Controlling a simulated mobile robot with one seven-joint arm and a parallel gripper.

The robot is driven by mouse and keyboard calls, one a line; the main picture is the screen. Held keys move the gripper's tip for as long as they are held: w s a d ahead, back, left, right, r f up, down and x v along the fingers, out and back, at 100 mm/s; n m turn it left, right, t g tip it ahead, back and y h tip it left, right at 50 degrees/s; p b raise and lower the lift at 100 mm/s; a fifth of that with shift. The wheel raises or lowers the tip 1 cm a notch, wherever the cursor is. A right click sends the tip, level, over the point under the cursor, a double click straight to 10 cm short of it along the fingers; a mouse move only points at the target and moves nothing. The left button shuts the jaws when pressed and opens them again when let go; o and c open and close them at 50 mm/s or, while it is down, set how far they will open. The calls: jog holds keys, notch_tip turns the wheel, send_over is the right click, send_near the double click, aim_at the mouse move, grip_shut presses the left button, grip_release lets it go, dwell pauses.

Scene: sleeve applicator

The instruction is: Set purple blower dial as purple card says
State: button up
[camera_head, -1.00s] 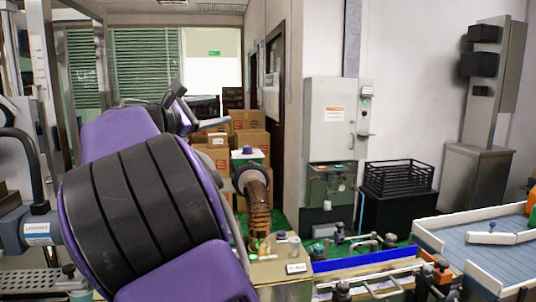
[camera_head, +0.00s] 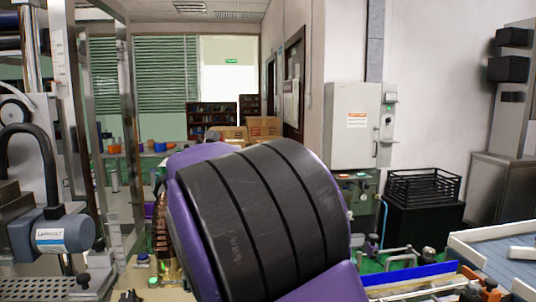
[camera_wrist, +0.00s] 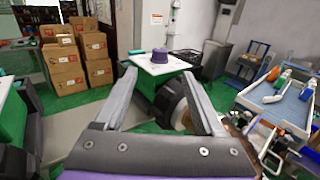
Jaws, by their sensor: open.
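A purple dial (camera_wrist: 160,55) with a dark base stands on the white top of a green blower box (camera_wrist: 145,82) in the wrist view. My gripper (camera_wrist: 159,76) is open, with its two grey fingers spread either side of the box. The dial lies beyond the fingertips, apart from them, with nothing between the fingers. In the head view my purple and black arm hides the gripper, the dial and the box. I cannot make out a purple card or the dial's markings in either view.
A brown ribbed hose (camera_head: 162,232) stands left of my arm. A machine with a blue-grey motor (camera_head: 62,236) is at the left. A grey wall cabinet (camera_head: 357,125), a black crate (camera_head: 424,188) and a blue-grey tray table (camera_head: 500,262) are at the right. Cardboard boxes (camera_wrist: 66,70) are stacked behind.

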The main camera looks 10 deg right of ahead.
jog(key=x, duration=1.1)
jog(key=shift+w+d+p, duration=0.2)
jog(key=shift+d+p, duration=0.05)
jog(key=shift+p, duration=0.05)
grip_shut()
jog(key=shift+r, duration=0.1)
